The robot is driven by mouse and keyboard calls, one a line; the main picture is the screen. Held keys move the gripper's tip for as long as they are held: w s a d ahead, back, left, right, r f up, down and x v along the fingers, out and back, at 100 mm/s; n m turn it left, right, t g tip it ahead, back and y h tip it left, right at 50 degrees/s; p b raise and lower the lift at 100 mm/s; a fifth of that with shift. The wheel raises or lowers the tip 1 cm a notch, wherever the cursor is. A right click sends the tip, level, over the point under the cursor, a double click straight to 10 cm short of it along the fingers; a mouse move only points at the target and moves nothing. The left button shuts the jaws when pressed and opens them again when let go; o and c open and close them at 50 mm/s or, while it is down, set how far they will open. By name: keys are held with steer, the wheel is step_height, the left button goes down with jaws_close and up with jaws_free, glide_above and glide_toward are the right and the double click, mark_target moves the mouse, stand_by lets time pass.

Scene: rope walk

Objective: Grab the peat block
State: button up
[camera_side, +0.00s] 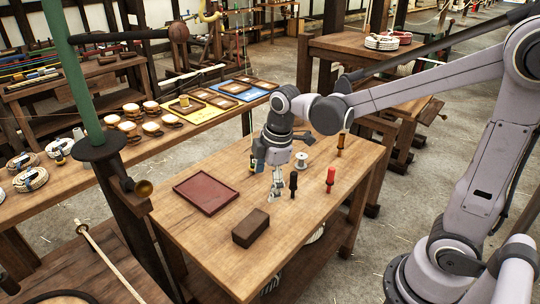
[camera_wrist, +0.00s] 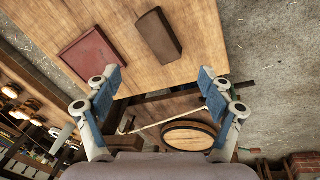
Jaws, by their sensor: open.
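The peat block (camera_side: 250,228) is a dark brown rectangular block lying on the wooden table. In the wrist view the same block (camera_wrist: 158,35) shows whole, in the upper middle, beyond the fingertips. My gripper (camera_side: 276,190) hangs over the table, behind and to the right of the block in the side view. In the wrist view its two blue-and-grey fingers (camera_wrist: 160,80) are spread wide with nothing between them. The gripper is apart from the block.
A dark red tray (camera_side: 207,193) lies left of the block. A black-handled tool (camera_side: 293,185), a red-handled tool (camera_side: 330,180), a brown bottle-like piece (camera_side: 340,144) and a pale spool (camera_side: 301,160) stand to the right. Bare tabletop surrounds the block.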

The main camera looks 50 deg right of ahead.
mark_target(251, 222)
steer(key=shift+w+a+f+n+g, duration=0.35)
steer(key=shift+w+f+n, duration=0.55)
steer(key=shift+f, duration=2.05)
steer(key=shift+w+a+f+n+g, duration=0.2)
steer(key=shift+w+f+n+g, duration=0.7)
steer(key=shift+f, duration=2.05)
steer(key=shift+w+a+f+n+t, duration=0.1)
steer(key=shift+w+a+f+n, duration=0.3)
steer(key=shift+f+n, duration=1.8)
steer(key=shift+w+d+f+m, duration=0.1)
steer(key=shift+d+f+m, duration=0.05)
steer(key=shift+f+m, duration=0.65)
steer(key=shift+r, duration=0.1)
steer(key=c, duration=1.4)
